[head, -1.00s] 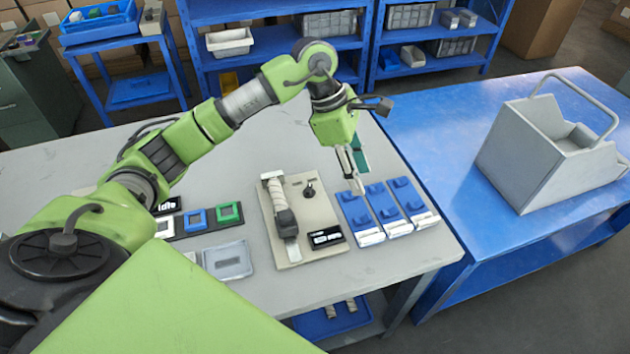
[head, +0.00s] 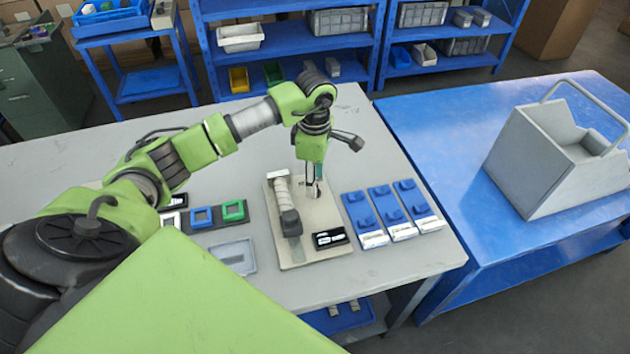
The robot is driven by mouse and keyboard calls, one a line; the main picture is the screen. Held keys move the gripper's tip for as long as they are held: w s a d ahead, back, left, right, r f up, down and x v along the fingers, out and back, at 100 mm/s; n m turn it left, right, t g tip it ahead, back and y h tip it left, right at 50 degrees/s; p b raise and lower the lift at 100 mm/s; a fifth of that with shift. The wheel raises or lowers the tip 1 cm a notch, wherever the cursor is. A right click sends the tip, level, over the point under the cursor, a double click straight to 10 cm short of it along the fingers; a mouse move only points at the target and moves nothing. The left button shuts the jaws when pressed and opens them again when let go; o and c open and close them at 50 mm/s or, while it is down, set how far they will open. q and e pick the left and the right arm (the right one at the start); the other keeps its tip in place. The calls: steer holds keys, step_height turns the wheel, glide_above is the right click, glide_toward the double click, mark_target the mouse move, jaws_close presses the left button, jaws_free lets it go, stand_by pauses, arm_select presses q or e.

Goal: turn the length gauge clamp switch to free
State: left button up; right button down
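The length gauge is a beige board (head: 305,246) on the grey table, with a pale roller and a dark slider (head: 290,222) along its left side. A small black display with white text (head: 330,238) sits at its front right; I cannot read it. The dark clamp switch knob at the board's upper right is mostly hidden behind my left gripper (head: 313,192). That gripper points down with its fingertips at the knob. I cannot tell whether they touch it or how far apart they are. My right gripper is not in view.
Several blue blocks with white labels (head: 388,200) lie right of the board. Blue and green square frames (head: 217,215) and a shallow grey tray (head: 236,257) lie to its left. A grey bin (head: 550,160) stands on the blue table at right.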

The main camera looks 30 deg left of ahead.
arm_select(q)
steer(key=shift+f, duration=1.15)
jaws_close()
steer(key=c, duration=1.1)
jaws_free()
